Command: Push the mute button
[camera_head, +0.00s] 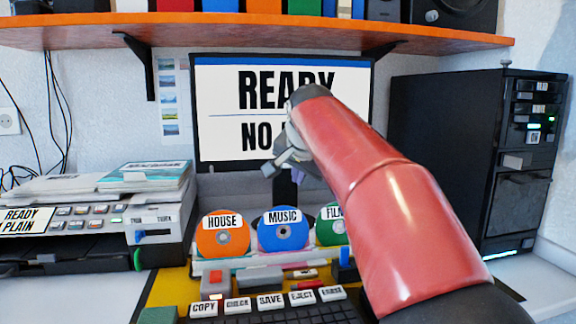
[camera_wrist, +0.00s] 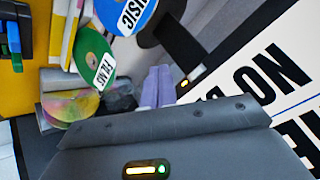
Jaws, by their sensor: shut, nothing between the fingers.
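I cannot make out any button labelled mute in either view. My gripper is shut and empty, with its purple fingers (camera_wrist: 157,88) pressed together in the wrist view. In the head view the gripper (camera_head: 297,174) is partly hidden by my red arm, in front of the lower part of the monitor (camera_head: 225,112). In the wrist view a small lit spot (camera_wrist: 184,83) shows on the monitor's dark edge, just right of the fingertips. I cannot tell whether the fingertips touch anything.
Labelled discs, HOUSE (camera_head: 222,240), MUSIC (camera_head: 283,237) and FILMS (camera_head: 330,212), stand below the monitor. Labelled keys, including SAVE (camera_head: 270,300), lie in front. A printer (camera_head: 90,220) stands left, a black tower (camera_head: 440,150) right. An orange shelf (camera_head: 250,33) spans above.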

